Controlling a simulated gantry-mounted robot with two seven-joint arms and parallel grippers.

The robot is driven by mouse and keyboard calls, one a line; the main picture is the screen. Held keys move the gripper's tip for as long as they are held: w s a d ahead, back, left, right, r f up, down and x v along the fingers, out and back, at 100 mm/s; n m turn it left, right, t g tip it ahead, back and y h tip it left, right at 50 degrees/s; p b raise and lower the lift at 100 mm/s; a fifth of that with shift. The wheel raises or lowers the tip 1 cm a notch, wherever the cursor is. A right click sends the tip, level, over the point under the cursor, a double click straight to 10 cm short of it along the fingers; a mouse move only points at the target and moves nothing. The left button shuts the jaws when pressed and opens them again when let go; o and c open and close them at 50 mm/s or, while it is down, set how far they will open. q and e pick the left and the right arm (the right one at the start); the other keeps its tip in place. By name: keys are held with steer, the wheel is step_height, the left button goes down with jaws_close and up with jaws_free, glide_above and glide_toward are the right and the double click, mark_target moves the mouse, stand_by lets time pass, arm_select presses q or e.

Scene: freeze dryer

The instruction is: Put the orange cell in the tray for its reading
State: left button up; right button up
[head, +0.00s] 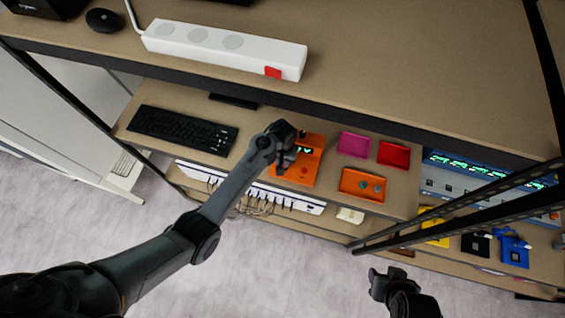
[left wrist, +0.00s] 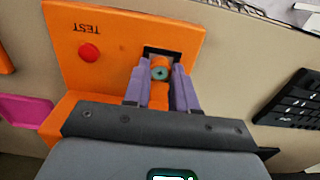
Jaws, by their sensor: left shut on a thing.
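My left gripper (head: 287,158) is over the orange tester (head: 308,165), which has a green-lit display. In the left wrist view the purple fingers (left wrist: 158,82) are shut on the orange cell (left wrist: 159,74), whose round teal end faces the camera. The cell is at the black-edged slot of the tester (left wrist: 115,40), beside a red button and the word TEST. I cannot tell how deep it sits. An orange tray (head: 347,181) to the right holds small round pieces. My right gripper (head: 385,280) hangs low in front of the shelves; its jaws are too dark to judge.
A magenta tray (head: 354,144) and a red tray (head: 393,153) lie behind the orange tray. A black keyboard (head: 183,129) is left of the tester. A white power strip (head: 225,48) lies on the upper shelf. A blue instrument (head: 470,170) stands at right.

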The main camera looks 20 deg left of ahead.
arm_select(q)
steer(key=shift+r, duration=0.1)
stand_by(0.3)
steer(key=shift+r+p, duration=0.6)
steer(key=shift+r, duration=1.8)
steer(key=shift+s, duration=0.1)
